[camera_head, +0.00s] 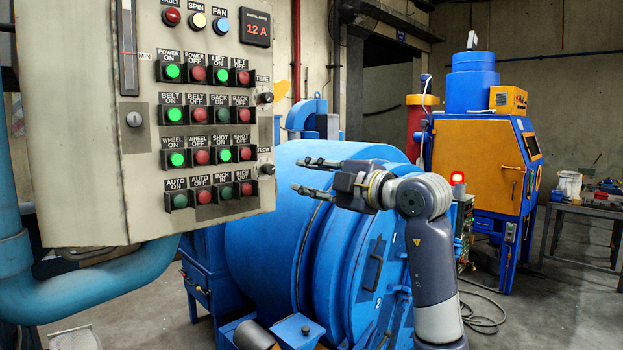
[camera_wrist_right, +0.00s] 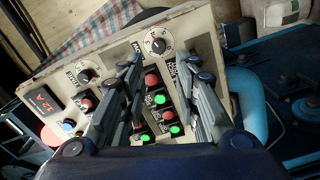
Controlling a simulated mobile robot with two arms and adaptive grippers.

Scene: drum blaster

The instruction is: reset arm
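My right gripper (camera_head: 303,175) is in the middle of the head view, pointing left, with its two fingers apart and nothing between them. It is to the right of the control panel (camera_head: 80,170), with a visible gap between them in the picture. The right arm (camera_head: 432,240) rises from the bottom right. In the right wrist view the open fingers (camera_wrist_right: 160,72) show in front of a tilted button panel (camera_wrist_right: 125,48) with a display, dials and lit green and red buttons. My left gripper is not in view.
A large blue drum machine (camera_head: 265,245) stands behind and below my right gripper. A blue pipe (camera_head: 110,290) curves under the control panel. An orange and blue cabinet (camera_head: 475,165) and a metal table (camera_head: 590,208) stand at the right. A cable (camera_head: 485,315) lies on the floor.

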